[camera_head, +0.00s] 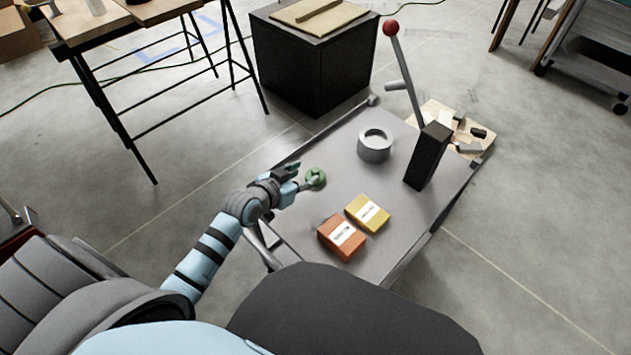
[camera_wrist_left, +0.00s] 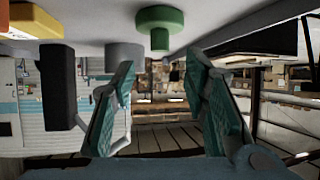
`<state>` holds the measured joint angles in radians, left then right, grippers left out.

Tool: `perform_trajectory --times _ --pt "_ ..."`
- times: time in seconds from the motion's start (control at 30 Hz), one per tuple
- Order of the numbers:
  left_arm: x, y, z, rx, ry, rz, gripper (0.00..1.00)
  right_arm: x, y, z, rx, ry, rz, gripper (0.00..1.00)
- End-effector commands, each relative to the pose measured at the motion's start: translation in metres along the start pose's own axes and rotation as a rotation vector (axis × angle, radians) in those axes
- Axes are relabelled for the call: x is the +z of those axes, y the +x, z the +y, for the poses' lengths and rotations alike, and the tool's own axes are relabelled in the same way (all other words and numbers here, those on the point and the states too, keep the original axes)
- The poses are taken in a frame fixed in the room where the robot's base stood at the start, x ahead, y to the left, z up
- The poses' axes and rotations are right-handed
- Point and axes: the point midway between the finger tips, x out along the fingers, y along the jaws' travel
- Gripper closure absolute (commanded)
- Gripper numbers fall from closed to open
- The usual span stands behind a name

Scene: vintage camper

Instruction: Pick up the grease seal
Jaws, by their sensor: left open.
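The grease seal, as I take it, is a small green round piece (camera_head: 316,177) with a wide disc and a narrower hub. It sits near the left edge of the grey cart top (camera_head: 300,225). My left gripper (camera_head: 304,178) is open and empty, right beside it on its left. In the left wrist view, which is upside down, the green seal (camera_wrist_left: 160,18) stands just beyond the open fingertips (camera_wrist_left: 161,60), roughly centred between them. I cannot tell whether a finger touches it. My right gripper is not in view.
On the cart are a grey ring (camera_head: 375,147), an orange box (camera_head: 341,237), a yellow box (camera_head: 367,213) and a dark upright block (camera_head: 427,156) beside a red-knobbed lever (camera_head: 391,28). A wooden board (camera_head: 440,115) with small parts lies at the far end. The cart's middle is clear.

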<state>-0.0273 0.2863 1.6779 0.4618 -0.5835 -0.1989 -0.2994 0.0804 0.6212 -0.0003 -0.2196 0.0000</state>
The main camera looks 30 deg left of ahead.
Motion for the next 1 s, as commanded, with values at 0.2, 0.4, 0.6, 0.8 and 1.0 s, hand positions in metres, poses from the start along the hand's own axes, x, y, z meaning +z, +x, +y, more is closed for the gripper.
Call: perform_trajectory --times 0.2,0.4,0.6,0.8,1.0 --pt "0.008 0.041 0.000 0.000 -0.002 0.001 0.59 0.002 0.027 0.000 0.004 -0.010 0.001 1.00" --pt "0.004 0.053 0.000 0.000 0.000 -0.001 0.59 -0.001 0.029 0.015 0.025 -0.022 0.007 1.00" --pt "0.004 0.052 0.000 -0.001 0.000 -0.001 0.75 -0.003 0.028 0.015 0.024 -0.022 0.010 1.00" --pt "0.004 0.052 0.000 -0.001 0.000 -0.002 1.00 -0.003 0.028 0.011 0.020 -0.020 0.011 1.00" --pt "0.004 0.052 0.000 -0.001 -0.001 -0.001 1.00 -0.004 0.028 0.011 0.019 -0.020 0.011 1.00"
